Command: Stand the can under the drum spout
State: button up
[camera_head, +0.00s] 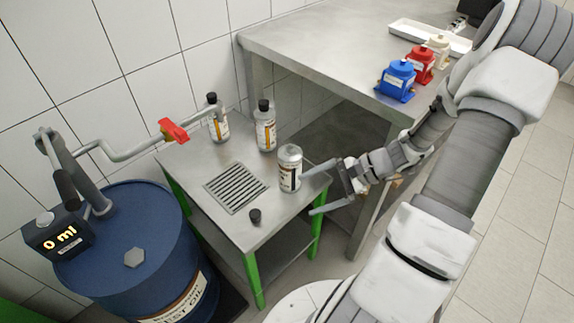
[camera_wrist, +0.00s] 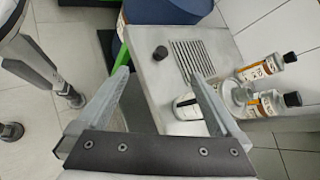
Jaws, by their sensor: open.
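The can (camera_head: 290,170), silver with a white label and no cap, stands upright near the right edge of the steel side table (camera_head: 213,160). In the wrist view its label (camera_wrist: 187,107) shows beside the right finger, which partly covers it. My gripper (camera_head: 318,187) is open and empty at the table's right side; its upper finger is close to the can, contact unclear. The fingers also show in the wrist view (camera_wrist: 163,75). The drum (camera_head: 130,235) is blue, at left. Its spout pipe (camera_head: 130,152) has a red valve handle (camera_head: 173,130) and reaches over the table's back left.
Two capped bottles (camera_head: 265,128) (camera_head: 217,122) stand at the table's back. A slotted grate (camera_head: 236,188) is clear, with a loose black cap (camera_head: 255,216) in front. The drum display (camera_head: 58,238) reads 0 ml. A taller bench (camera_head: 330,50) holds blue, red and cream pumps.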

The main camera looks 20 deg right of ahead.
notch_tip(320, 180, down, 3)
jog(key=d+m+t+y, duration=0.1)
jog(key=d+m+t, duration=0.2)
jog(key=m+t, duration=0.25)
jog(key=m+t+h, duration=0.2)
jog(key=m+t, duration=0.4)
jog(key=m, duration=0.2)
send_near(299, 170)
jog(key=shift+n+g, duration=0.25)
jog(key=b+x, duration=0.3)
jog(key=x, duration=0.7)
jog(key=shift+w+d+r, duration=0.1)
jog(key=shift+w+r, duration=0.1)
jog(key=shift+b+x, duration=0.9)
jog(key=shift+x, duration=2.1)
jog(key=shift+d+r, duration=0.1)
jog(key=shift+r, duration=0.1)
jog(key=shift+c, duration=0.2)
jog(key=shift+r, duration=0.15)
jog(key=c, duration=1.5)
